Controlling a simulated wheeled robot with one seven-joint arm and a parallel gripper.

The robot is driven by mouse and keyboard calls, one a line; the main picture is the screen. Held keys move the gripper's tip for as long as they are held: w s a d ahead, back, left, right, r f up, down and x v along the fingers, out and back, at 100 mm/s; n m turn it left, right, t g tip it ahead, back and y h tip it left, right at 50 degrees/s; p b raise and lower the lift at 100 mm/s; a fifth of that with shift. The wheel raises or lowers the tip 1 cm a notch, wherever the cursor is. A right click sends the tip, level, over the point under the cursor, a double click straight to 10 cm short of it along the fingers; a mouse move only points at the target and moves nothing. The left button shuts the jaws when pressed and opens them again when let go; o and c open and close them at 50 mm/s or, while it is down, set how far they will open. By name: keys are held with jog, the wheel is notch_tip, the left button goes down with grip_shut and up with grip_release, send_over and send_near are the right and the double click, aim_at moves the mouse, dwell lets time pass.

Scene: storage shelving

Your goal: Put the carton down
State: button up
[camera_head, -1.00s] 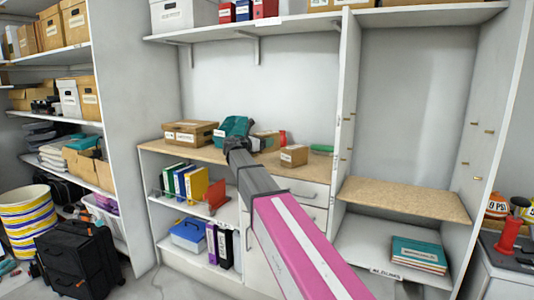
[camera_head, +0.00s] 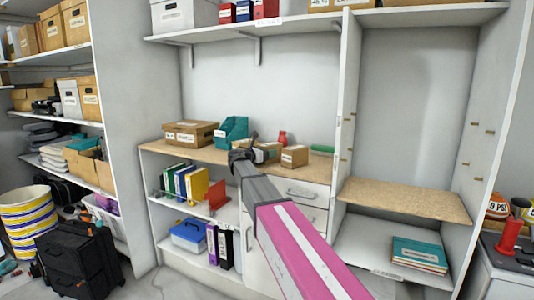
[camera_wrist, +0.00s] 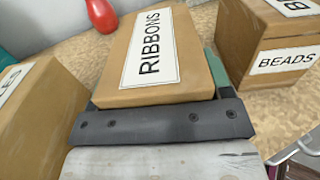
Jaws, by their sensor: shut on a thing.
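A brown carton labelled RIBBONS (camera_wrist: 160,55) sits between the jaws of my gripper (camera_wrist: 155,95) in the wrist view. My gripper is shut on it, with green pads showing at its sides. In the head view my gripper (camera_head: 243,155) is over the wooden counter (camera_head: 212,153), and the carton (camera_head: 269,151) shows partly behind it. The carton is at or just above the counter top; I cannot tell whether it touches.
A carton labelled BEADS (camera_wrist: 275,45) stands close on the right, and another carton (camera_wrist: 38,105) on the left. A red bottle (camera_wrist: 101,14) is behind. A teal holder (camera_head: 231,130) and a larger box (camera_head: 190,133) stand further left on the counter.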

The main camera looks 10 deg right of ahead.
jog(key=o, duration=1.1)
jog(key=v, duration=1.2)
jog(key=shift+a, duration=0.1)
